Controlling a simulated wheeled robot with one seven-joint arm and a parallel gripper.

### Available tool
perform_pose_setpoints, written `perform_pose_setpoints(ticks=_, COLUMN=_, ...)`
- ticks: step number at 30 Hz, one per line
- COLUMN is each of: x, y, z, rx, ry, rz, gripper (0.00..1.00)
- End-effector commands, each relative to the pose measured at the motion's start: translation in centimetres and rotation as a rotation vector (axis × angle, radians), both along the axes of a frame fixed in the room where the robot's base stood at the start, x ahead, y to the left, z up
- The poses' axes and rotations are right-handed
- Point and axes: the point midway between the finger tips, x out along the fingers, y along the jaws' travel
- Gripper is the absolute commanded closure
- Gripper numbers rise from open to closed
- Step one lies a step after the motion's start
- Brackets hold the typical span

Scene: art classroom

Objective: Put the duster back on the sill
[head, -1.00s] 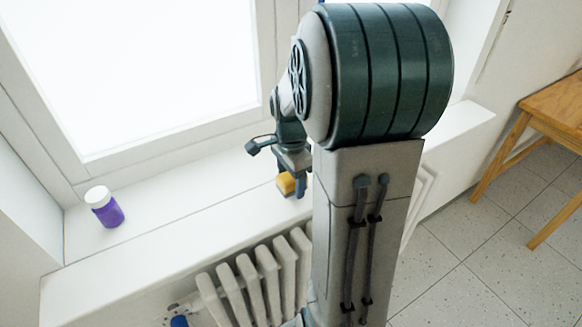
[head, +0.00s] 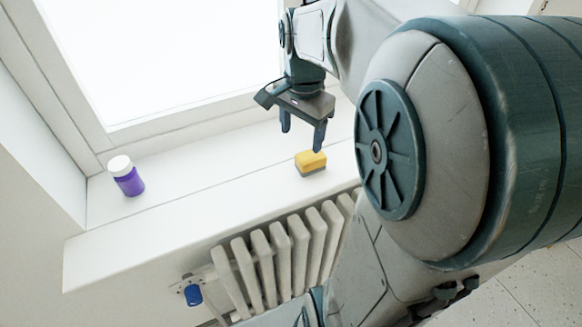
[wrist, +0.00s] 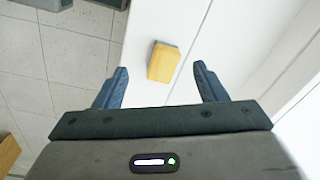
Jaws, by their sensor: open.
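The duster (head: 310,162), a small block with a yellow top and a dark grey base, lies on the white window sill (head: 220,192) near its front edge. In the wrist view the duster (wrist: 164,62) shows ahead of my gripper, between the lines of its two fingers. My gripper (head: 302,140) is above the sill, just behind and above the duster in the head view. Its fingers are spread open, empty and apart from the duster. In the wrist view my gripper (wrist: 160,88) also shows open.
A purple jar with a white lid (head: 126,177) stands on the sill to the left. A white radiator (head: 285,250) with a blue valve knob (head: 193,295) is below the sill. The window (head: 160,55) rises behind. The sill between jar and duster is clear.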

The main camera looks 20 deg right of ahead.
Motion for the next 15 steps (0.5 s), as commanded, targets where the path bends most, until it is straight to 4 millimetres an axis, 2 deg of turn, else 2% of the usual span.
perform_pose_setpoints(ticks=1, x=-1.4, y=1.5, z=-0.2, rx=-0.014, ry=-0.024, rz=0.139, gripper=0.35)
perform_pose_setpoints(ticks=3, x=-3.1, y=3.2, z=-0.7, rx=-0.037, ry=-0.054, rz=0.339, gripper=0.35)
perform_pose_setpoints(ticks=9, x=-7.3, y=6.5, z=-2.7, rx=-0.112, ry=-0.126, rz=0.836, gripper=0.35)
perform_pose_setpoints(ticks=15, x=-9.4, y=7.9, z=-4.0, rx=-0.161, ry=-0.161, rz=1.092, gripper=0.35)
